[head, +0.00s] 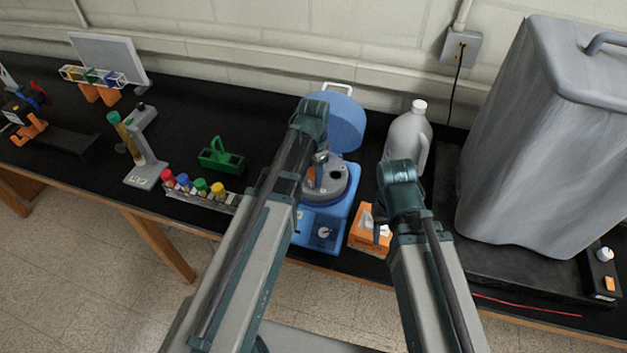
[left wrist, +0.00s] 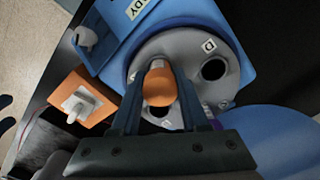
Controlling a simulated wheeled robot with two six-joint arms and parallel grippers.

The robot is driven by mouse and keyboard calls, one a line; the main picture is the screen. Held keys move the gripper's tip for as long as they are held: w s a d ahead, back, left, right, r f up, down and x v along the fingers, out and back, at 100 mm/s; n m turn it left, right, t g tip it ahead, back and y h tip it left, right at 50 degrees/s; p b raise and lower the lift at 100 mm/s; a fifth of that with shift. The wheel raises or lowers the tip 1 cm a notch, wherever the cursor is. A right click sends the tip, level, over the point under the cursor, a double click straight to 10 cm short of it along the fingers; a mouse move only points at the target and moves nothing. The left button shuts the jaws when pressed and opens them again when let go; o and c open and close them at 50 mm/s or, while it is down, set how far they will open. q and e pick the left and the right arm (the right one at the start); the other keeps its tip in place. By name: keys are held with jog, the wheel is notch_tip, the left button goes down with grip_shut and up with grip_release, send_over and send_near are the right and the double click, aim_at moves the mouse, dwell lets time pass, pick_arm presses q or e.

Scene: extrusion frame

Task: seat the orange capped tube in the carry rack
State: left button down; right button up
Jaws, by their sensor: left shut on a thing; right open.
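The orange capped tube shows by its orange cap (left wrist: 160,88), between the fingers of my left gripper (left wrist: 158,100) in the left wrist view. My left gripper is shut on it at the grey rotor (left wrist: 205,45) of the blue centrifuge (head: 352,195). The tube's lower part is mostly hidden, and I cannot tell whether it is still in a rotor hole. The cap (head: 311,177) also shows in the head view. The green carry rack (head: 222,160) with a handle stands on the bench, left of the centrifuge.
The centrifuge's round blue lid (head: 345,125) stands open behind the rotor. A row of several coloured-cap tubes (head: 200,188) lies in front of the carry rack. A grey jug (head: 405,135) and a large grey covered unit (head: 530,140) are at right. Black bench (head: 210,110) is clear behind the rack.

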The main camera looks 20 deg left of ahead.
pick_arm(q)
jog(key=shift+r+p, duration=0.7)
jog(key=shift+p, duration=0.05)
notch_tip(320, 180, up, 3)
jog(key=p, duration=0.2)
jog(key=shift+p, duration=0.4)
jog(key=s+d, duration=0.9)
jog(key=d, duration=0.3)
jog(key=shift+s+d+r+p, duration=0.25)
jog(key=shift+s+d+p, duration=0.05)
jog(key=shift+s+d, duration=0.1)
